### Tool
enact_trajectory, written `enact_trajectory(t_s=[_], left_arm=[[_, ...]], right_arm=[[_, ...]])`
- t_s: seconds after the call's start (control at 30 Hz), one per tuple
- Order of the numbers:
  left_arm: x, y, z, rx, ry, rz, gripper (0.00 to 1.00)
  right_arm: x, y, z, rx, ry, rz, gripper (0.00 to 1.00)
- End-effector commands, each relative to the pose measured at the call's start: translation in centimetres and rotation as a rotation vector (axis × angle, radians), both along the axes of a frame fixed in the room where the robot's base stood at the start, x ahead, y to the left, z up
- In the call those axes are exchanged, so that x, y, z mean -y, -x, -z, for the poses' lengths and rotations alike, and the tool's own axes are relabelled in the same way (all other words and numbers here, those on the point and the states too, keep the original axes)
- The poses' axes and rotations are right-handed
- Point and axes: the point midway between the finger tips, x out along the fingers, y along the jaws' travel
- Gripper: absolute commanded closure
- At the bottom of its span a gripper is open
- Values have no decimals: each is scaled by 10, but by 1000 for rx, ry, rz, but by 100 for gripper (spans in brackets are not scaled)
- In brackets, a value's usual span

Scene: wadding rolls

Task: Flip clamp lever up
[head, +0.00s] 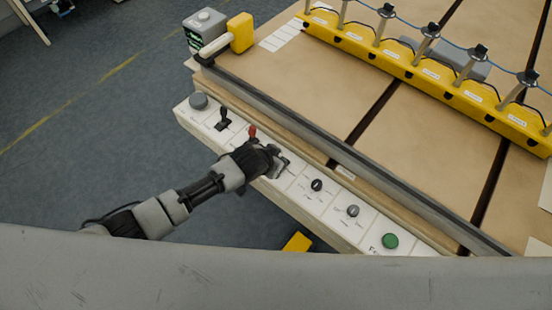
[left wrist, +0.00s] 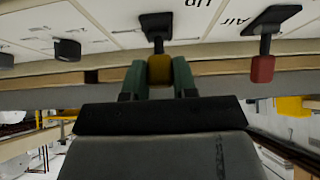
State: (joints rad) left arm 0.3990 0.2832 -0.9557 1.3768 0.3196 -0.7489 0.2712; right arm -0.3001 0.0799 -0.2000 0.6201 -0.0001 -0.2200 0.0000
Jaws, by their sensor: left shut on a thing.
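A lever with an ochre tip (left wrist: 159,69) and a black base (left wrist: 156,22) stands on the white control panel (head: 330,194). Upside-down "Up" lettering is beside it in the left wrist view; no clamp label is readable. My left gripper (left wrist: 157,78) has its green fingers on both sides of the ochre tip and is shut on it. In the head view my left gripper (head: 280,160) is at the panel and hides most of this lever. My right gripper is not in view.
A red-tipped lever (left wrist: 263,66) stands beside the held one. Along the panel are a black lever (head: 223,118), a grey button (head: 198,100), a black knob (head: 317,185), a grey knob (head: 352,210) and a green button (head: 390,241). A dark rail (head: 340,157) runs behind.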

Motion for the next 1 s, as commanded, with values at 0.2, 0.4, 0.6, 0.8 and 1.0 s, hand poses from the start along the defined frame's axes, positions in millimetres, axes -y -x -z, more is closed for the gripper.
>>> enact_trajectory(t_s=[0.2, 0.4, 0.6, 0.8, 1.0], left_arm=[[0, 0, 1, -2, -1, 0, 66], [0, 0, 1, -2, -1, 0, 47], [0, 0, 0, -2, -1, 0, 47], [-6, 7, -11, 0, 1, 1, 47], [-18, 25, -36, -1, 1, 0, 47]], right_arm=[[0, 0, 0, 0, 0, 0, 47], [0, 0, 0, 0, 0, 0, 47], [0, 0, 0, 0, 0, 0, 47], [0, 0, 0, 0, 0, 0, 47], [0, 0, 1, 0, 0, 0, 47]])
